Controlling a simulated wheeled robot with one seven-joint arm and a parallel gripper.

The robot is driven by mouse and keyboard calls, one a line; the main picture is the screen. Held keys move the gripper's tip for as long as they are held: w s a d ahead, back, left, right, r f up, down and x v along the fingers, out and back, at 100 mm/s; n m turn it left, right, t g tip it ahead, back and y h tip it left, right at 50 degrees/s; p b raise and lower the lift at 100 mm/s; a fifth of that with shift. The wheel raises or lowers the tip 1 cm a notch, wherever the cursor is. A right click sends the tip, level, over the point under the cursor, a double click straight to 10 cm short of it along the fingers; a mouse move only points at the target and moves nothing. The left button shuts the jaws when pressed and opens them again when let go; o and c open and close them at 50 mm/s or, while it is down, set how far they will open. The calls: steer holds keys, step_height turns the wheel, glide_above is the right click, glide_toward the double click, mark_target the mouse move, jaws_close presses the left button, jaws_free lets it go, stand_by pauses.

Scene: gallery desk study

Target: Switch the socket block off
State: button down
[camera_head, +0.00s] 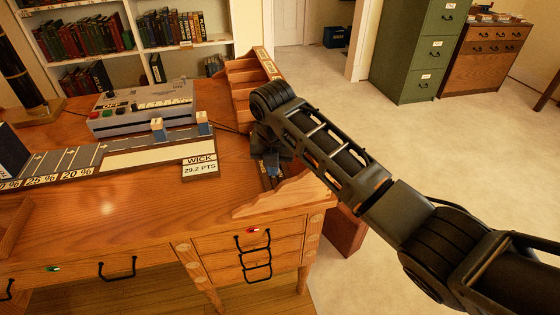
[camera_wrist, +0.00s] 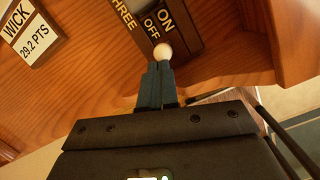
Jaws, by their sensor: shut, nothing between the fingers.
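The socket block is a dark strip (camera_wrist: 185,22) on the wooden desk, with "ON", "OFF" and "THREE" lettering in the wrist view. A part of it shows below my gripper in the head view (camera_head: 266,183). A white round knob (camera_wrist: 163,51) lies just below the "OFF" label, right at my fingertips. I cannot tell whether the fingers touch it, or which way the switch is set. My gripper (camera_wrist: 160,66) has its blue fingers shut and empty, pointing at the block. In the head view my gripper (camera_head: 270,163) is over the desk's right end, largely hiding the block.
A "WICK 29.2 PTS" card (camera_head: 200,166) stands left of my gripper. A grey control box (camera_head: 140,105) with coloured buttons is farther left. A wooden pigeonhole rack (camera_head: 245,85) stands behind, and a curved wooden edge (camera_head: 285,197) borders the right front.

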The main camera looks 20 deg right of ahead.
steer(key=shift+a+f, duration=0.15)
steer(key=shift+a, duration=0.1)
steer(key=shift+r+p, duration=0.85)
steer(key=shift+p, duration=0.05)
